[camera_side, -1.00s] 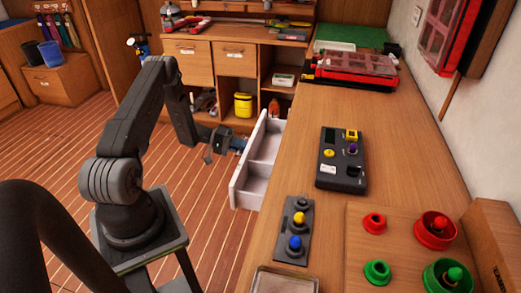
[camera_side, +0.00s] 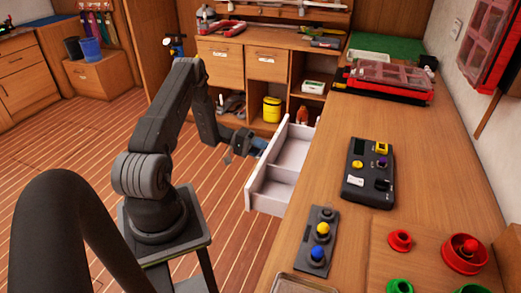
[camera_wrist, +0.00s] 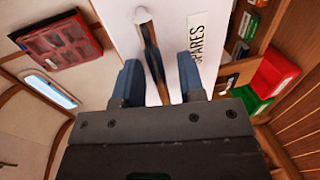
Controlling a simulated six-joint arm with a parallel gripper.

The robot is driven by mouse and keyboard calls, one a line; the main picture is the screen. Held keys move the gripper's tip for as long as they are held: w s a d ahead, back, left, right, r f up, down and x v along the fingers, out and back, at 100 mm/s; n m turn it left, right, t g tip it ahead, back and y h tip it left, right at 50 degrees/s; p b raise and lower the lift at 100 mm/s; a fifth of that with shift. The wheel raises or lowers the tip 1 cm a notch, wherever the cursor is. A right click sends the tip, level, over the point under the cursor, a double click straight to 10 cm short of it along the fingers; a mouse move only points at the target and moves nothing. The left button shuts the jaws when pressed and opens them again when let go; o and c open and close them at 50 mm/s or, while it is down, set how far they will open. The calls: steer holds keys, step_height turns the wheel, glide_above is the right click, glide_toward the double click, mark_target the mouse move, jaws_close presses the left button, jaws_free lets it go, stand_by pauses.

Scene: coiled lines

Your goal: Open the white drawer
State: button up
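The white drawer (camera_side: 252,185) sticks out to the left from under the wooden bench in the side view. It is open, and its divided inside shows empty. In the wrist view its white front (camera_wrist: 118,38) carries a "SPARES" label and a metal bar handle (camera_wrist: 152,55). My gripper (camera_side: 262,145) is at the drawer's outer face in the side view. In the wrist view my gripper's blue fingers (camera_wrist: 161,75) stand apart, one on each side of the handle, with visible gaps. Whether the fingers touch the handle farther down is hidden.
A dark control box (camera_side: 368,170) and a joystick panel (camera_side: 319,238) lie on the bench. Red and green round parts (camera_side: 400,240) are at the near right. A yellow tub (camera_side: 271,109) sits in a shelf behind. Open wooden floor (camera_side: 95,150) lies left of the drawer.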

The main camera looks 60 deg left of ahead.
step_height(320, 180, up, 8)
steer(key=s+a, duration=0.2)
steer(key=shift+f, duration=0.15)
